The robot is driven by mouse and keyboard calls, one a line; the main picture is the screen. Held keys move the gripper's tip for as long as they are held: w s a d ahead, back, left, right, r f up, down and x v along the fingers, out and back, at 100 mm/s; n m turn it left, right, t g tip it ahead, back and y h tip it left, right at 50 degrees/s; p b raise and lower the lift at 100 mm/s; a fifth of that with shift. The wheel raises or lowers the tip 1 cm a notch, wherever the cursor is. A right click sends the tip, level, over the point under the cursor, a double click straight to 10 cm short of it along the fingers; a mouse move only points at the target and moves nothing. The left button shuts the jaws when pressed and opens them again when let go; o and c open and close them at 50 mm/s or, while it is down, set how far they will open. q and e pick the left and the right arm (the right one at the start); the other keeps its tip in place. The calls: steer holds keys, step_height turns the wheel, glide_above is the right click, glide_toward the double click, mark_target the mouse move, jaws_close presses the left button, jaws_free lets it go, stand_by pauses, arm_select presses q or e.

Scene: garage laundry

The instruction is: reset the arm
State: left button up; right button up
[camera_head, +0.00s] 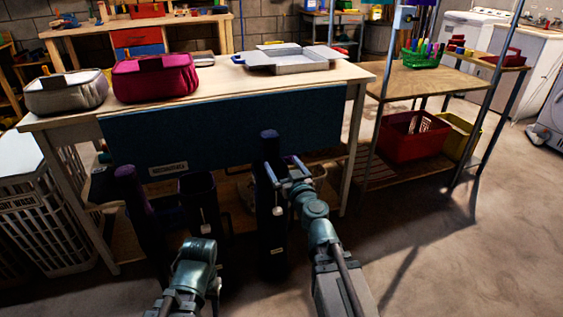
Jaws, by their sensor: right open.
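My right arm reaches up from the bottom of the head view. Its gripper (282,167) is open, with nothing between the fingers. In the picture it lies over the blue front panel and the dark space below the workbench (225,95). I cannot tell how far it is from the panel. My left arm (194,257) shows at the bottom, left of the right arm. Its bent upper link is visible, but its gripper cannot be made out.
A grey pouch (66,92), a magenta pouch (155,77) and a grey metal tray (287,57) sit on the bench. A shelf rack (425,78) with a red crate (413,138) stands right. A white basket (42,215) stands left.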

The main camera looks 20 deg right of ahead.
stand_by(0.4)
steer(key=s+a+f+n+g+y, duration=0.2)
steer(key=s+a+f+g+y, duration=0.1)
steer(key=a+f+g, duration=0.3)
steer(key=s+a+f+n+g+y, duration=0.2)
steer(key=s+a+f+g, duration=0.15)
steer(key=a+f, duration=0.35)
steer(key=s+d+f+m+g+h, duration=0.2)
steer(key=s+d+f+g+h, duration=0.15)
steer(key=s+f, duration=0.2)
steer(key=s+d+f+m+g+h, duration=0.2)
steer(key=s+d+f+g, duration=0.2)
steer(key=s, duration=0.3)
steer(key=s+a+n+g+h, duration=0.1)
steer(key=s+a+n, duration=0.15)
steer(key=a, duration=0.25)
steer(key=s+a+n+h, duration=0.1)
steer(key=s+a, duration=0.2)
steer(key=a, duration=0.2)
step_height(320, 180, up, 39)
steer(key=p, duration=3.8)
steer(key=shift+s+a, duration=0.4)
steer(key=shift+a, duration=0.05)
steer(key=shift+f, duration=0.1)
